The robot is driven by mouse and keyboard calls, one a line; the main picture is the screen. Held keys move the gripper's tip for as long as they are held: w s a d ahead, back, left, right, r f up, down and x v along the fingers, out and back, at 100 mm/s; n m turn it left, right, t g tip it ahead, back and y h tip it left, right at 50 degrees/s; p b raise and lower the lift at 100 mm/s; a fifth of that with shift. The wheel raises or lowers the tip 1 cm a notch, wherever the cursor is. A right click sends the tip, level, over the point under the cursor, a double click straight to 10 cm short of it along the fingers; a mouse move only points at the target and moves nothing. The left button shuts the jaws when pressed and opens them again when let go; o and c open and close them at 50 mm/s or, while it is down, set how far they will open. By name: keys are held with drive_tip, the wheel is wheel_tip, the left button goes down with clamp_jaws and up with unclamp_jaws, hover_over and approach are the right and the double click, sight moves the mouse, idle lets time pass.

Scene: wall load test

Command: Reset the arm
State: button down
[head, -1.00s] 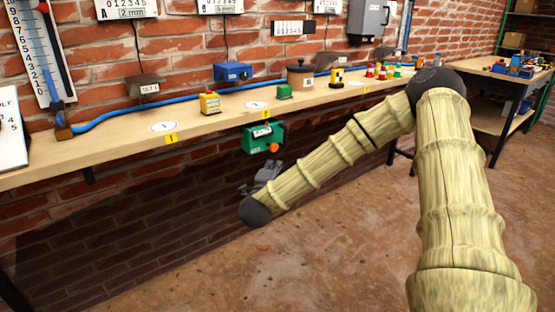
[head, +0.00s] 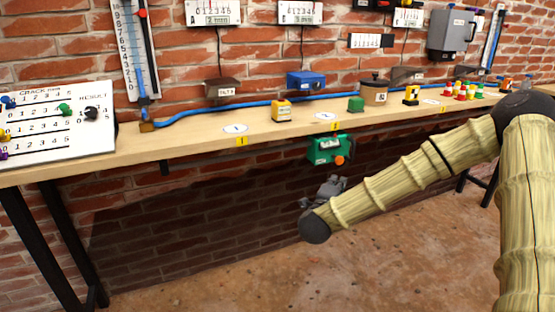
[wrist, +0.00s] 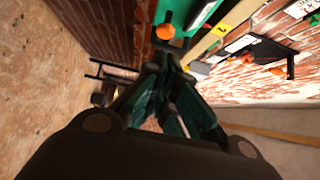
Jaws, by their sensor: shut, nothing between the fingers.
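My arm with its pale yellow ribbed sleeves reaches in from the right of the head view. My gripper (head: 332,187) is at its end, below the front edge of the long wooden shelf (head: 200,138). In the wrist view my gripper (wrist: 165,62) has its dark fingers drawn together with nothing held. A green box with an orange knob (head: 327,150) hangs at the shelf's front edge, just above my gripper. The same green box shows in the wrist view (wrist: 187,14), past the fingertips.
On the shelf are a yellow block (head: 281,111), a green block (head: 356,104), a brown pot (head: 374,92) and a blue hose (head: 190,113). A white board with coloured pegs (head: 60,125) stands at the left end. The floor (head: 400,265) below is clear.

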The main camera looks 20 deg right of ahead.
drive_tip(key=s+a+f+n+y, duration=0.3)
drive_tip(key=a+f+n+y, duration=0.2)
drive_tip(key=a+f+n, duration=0.5)
drive_tip(key=s+a+f+n+y, duration=0.4)
drive_tip(key=a+f, duration=0.4)
drive_tip(key=f, duration=0.5)
drive_tip(key=s+a+f+n+g+y, duration=0.2)
drive_tip(key=s+a+f+n+g, duration=0.2)
drive_tip(key=s+f, duration=0.5)
drive_tip(key=s+a+f+n+g+y, duration=0.25)
drive_tip(key=s+f+n, duration=0.25)
drive_tip(key=s+f, duration=0.45)
drive_tip(key=s+f+n+g, duration=0.2)
drive_tip(key=s+n+g, duration=0.3)
drive_tip(key=s, duration=1.3)
wheel_tip(320, 180, up, 28)
drive_tip(key=m+p, duration=0.1)
drive_tip(key=p, duration=2.6)
drive_tip(key=shift+w+a+f+g, duration=0.15)
drive_tip(key=shift+w+f+g, duration=0.1)
drive_tip(key=shift+w+g, duration=0.1)
